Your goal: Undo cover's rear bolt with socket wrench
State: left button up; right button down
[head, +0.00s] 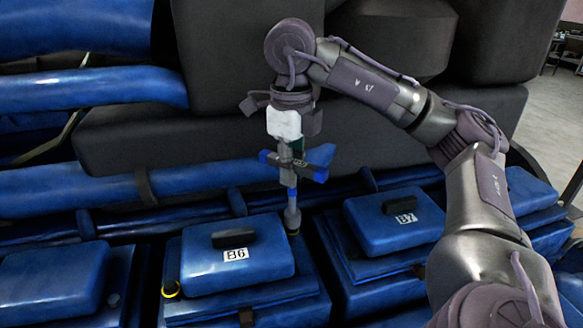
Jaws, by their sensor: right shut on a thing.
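The cover labelled B6 (222,270) is a blue box lid with a black handle, at the lower centre of the head view. My right gripper (285,142) is shut on the socket wrench (292,206), above the cover's back right corner. The wrench hangs about upright, with its blue-tipped crossbar just below the gripper. My left gripper is out of view.
A similar blue cover labelled B7 (395,222) lies to the right, partly behind my right arm. Another blue cover (52,283) is at the left. Blue pipes (90,92) and a large dark housing (160,138) stand behind. Open floor (545,100) shows at far right.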

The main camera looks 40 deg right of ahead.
jog(key=m, duration=0.7)
jog(key=shift+m, duration=0.4)
jog(key=m, duration=0.7)
jog(key=shift+d, duration=0.1)
